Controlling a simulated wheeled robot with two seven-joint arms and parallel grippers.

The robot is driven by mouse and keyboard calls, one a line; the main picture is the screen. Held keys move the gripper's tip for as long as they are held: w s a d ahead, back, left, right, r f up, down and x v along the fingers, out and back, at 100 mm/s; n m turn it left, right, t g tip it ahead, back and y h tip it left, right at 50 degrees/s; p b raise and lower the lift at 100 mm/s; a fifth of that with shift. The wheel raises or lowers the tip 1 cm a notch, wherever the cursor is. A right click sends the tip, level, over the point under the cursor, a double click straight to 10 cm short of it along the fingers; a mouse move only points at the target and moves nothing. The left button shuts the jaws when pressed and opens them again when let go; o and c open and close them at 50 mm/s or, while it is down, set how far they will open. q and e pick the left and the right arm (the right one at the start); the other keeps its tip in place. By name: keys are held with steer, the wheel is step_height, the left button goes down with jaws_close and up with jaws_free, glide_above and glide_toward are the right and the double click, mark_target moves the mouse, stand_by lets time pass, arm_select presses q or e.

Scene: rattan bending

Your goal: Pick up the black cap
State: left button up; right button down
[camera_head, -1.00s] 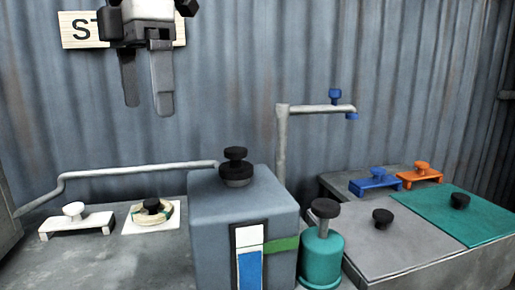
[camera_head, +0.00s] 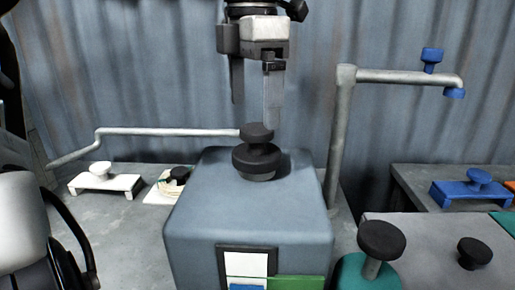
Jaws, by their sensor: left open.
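The black cap (camera_head: 257,158) is a stepped round knob on top of the blue-grey box (camera_head: 250,220). My left gripper (camera_head: 254,115) comes down from the top of the view, fingers pointing down, just over the cap. Its two grey fingers are apart with nothing between them. The right fingertip overlaps the cap's upper part in the picture; I cannot tell whether it touches. My right gripper is not in view.
A pipe (camera_head: 150,132) runs from the left to the cap. A grey post with a blue tap (camera_head: 345,120) stands right of the box. A teal canister with a black knob (camera_head: 380,245) stands at front right. White (camera_head: 105,182) and blue (camera_head: 472,190) stands flank the scene.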

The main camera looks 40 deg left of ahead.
mark_target(256, 128)
arm_select(q)
steer(key=shift+d+f, duration=0.15)
steer(key=shift+f, duration=1.45)
steer(key=shift+d+f, duration=0.15)
steer(key=shift+f, duration=1.4)
steer(key=shift+c, duration=0.3)
steer(key=c, duration=1.1)
steer(key=shift+r, duration=0.1)
